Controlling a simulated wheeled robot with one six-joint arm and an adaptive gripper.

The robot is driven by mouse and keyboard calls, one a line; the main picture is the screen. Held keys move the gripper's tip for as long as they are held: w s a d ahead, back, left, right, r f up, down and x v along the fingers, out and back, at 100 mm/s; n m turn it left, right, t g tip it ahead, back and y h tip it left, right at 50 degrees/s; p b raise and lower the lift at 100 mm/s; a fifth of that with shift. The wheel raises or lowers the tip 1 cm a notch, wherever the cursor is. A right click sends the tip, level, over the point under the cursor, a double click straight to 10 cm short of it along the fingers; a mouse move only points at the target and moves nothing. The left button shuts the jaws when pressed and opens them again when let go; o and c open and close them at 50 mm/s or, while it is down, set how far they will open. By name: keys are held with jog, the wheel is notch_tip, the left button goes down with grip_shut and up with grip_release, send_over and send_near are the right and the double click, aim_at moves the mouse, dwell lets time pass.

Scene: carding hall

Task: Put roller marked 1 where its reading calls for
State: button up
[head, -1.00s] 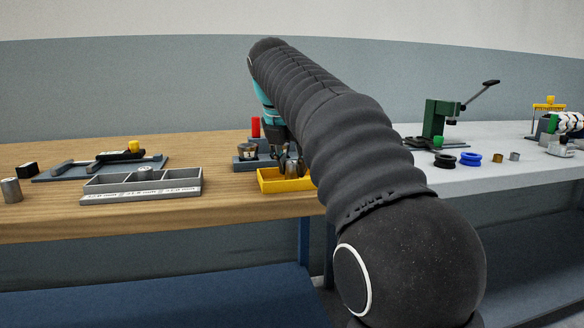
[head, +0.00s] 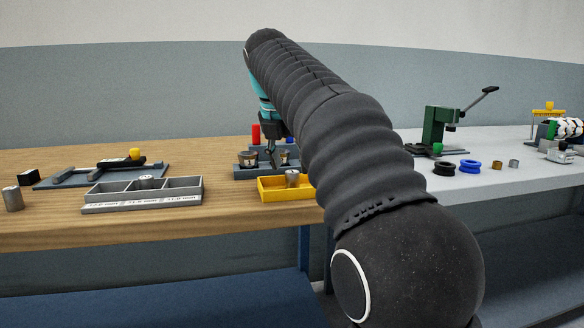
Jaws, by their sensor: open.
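Several small metal rollers are in view, and no number on them is legible. One roller (head: 292,178) stands in the yellow tray (head: 268,191). Another roller (head: 147,181) is in the middle compartment of the grey three-part tray (head: 93,200), whose front labels are too small to read. A third roller (head: 12,199) stands on the wood at far left. My gripper (head: 273,157) is open, behind and above the yellow tray, at a grey fixture (head: 243,173) with round metal parts. My arm hides part of this area.
A grey plate with a black gauge (head: 118,164) and yellow knob lies behind the grey tray, beside a black block (head: 28,177). Red and blue pieces stand behind the fixture. At right are a green lever press (head: 436,127), black and blue rings (head: 470,167) and small metal bushings.

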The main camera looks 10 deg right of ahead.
jog(key=p+v, duration=0.3)
jog(key=v, duration=0.6)
jog(key=shift+f, duration=0.1)
jog(key=s+d+f+m+t+y, duration=0.2)
jog(key=s+f+m, duration=2.5)
jog(key=f, duration=0.3)
jog(key=shift+d+f+m+y, duration=0.3)
jog(key=shift+d+m+y, duration=0.1)
jog(key=shift+m, duration=0.3)
